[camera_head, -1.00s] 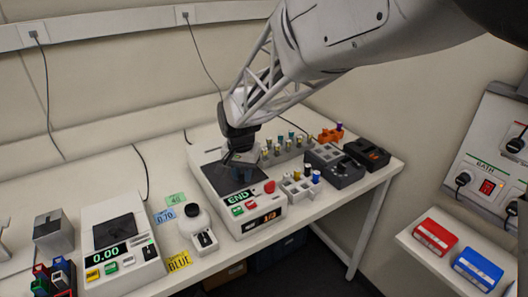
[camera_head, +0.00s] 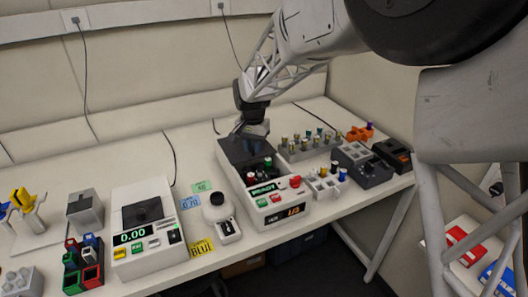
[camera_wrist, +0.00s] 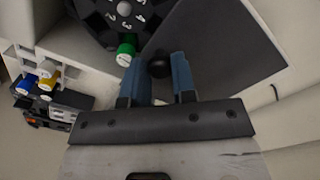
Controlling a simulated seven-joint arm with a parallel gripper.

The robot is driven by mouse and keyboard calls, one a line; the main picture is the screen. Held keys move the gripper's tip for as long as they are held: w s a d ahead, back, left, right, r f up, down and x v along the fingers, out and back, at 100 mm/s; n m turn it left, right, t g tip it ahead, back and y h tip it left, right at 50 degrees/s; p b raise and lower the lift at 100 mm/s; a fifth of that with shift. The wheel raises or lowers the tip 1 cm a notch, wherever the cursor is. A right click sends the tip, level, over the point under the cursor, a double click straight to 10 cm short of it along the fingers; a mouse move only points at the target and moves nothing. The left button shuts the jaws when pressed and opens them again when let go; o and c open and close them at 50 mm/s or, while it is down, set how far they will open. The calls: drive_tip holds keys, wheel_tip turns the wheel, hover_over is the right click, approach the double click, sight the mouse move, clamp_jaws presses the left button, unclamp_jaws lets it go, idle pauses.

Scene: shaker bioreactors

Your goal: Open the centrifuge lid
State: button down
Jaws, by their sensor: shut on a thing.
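The centrifuge (camera_head: 285,207) is a white box on the bench, with a display that seems to read READY. Its dark lid (camera_head: 233,149) is back from the front part, leaving the black rotor uncovered, with red- and green-capped tubes in it. In the wrist view the lid (camera_wrist: 225,45) is a flat dark panel beside the numbered rotor (camera_wrist: 112,18) and a green-capped tube (camera_wrist: 126,49). My gripper (camera_wrist: 160,68) has its blue fingers shut on the lid's round black knob (camera_wrist: 159,65). In the head view my gripper (camera_head: 256,143) is over the lid.
A small white rack with coloured caps (camera_head: 323,188) and a rack of several tubes (camera_head: 307,150) stand right of the centrifuge. A dark grey device (camera_head: 365,170) is beyond them. A white-bodied device with a round top (camera_head: 216,207) and a scale (camera_head: 146,240) stand left.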

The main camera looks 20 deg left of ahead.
drive_tip(key=shift+w+a, duration=1.65)
drive_tip(key=c, duration=0.9)
unclamp_jaws()
drive_tip(key=shift+c, duration=0.2)
drive_tip(key=shift+r, duration=0.1)
wheel_tip(320, 180, up, 8)
drive_tip(key=shift+f, duration=0.2)
drive_tip(key=shift+d, duration=0.1)
